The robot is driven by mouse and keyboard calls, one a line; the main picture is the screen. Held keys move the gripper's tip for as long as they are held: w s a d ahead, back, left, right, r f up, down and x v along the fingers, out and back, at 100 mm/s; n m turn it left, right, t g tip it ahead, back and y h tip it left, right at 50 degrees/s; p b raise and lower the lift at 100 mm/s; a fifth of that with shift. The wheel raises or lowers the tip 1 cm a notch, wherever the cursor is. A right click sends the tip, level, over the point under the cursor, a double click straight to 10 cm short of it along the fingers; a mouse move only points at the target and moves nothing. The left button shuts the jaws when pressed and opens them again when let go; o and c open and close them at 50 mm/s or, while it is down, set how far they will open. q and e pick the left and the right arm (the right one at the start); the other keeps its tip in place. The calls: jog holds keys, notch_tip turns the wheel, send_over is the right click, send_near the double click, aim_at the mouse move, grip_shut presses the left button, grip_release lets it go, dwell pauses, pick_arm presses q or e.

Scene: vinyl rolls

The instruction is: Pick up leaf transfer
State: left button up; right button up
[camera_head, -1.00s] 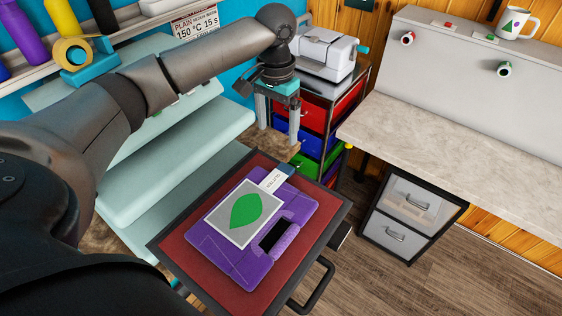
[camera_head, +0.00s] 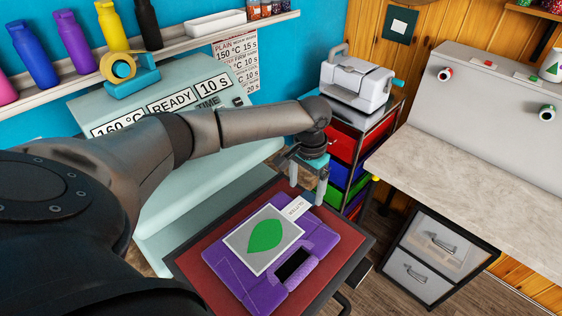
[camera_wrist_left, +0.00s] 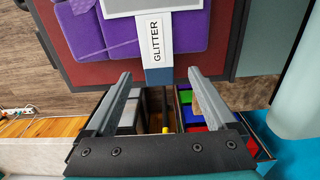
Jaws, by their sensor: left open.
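The leaf transfer (camera_head: 239,240) is a light square sheet with a green leaf, lying flat on a purple item (camera_head: 325,242) with a dark cut-out. Its tab (camera_head: 292,209), marked "GLITTER" in the left wrist view (camera_wrist_left: 156,42), sticks out past the purple item's edge toward my gripper. My left gripper (camera_head: 308,184) is open and empty above the far edge of the press bed. In the left wrist view its fingertips (camera_wrist_left: 158,76) stand on either side of the tab's end, with gaps on both sides. I cannot tell the height between them. My right gripper is not in view.
The red press bed (camera_head: 199,262) has a dark rim. The heat press (camera_head: 170,97), reading "READY", stands behind my arm. A drawer cart (camera_head: 343,146) with a white machine (camera_head: 358,84) stands beyond the gripper. A worktable (camera_head: 450,165) is at right.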

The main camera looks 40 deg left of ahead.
aim_at(305, 200)
pick_arm(q)
notch_tip(305, 200, down, 3)
jog(key=shift+d+f, duration=0.1)
jog(key=shift+f, duration=0.1)
jog(key=c, duration=1.4)
jog(key=shift+r, duration=0.2)
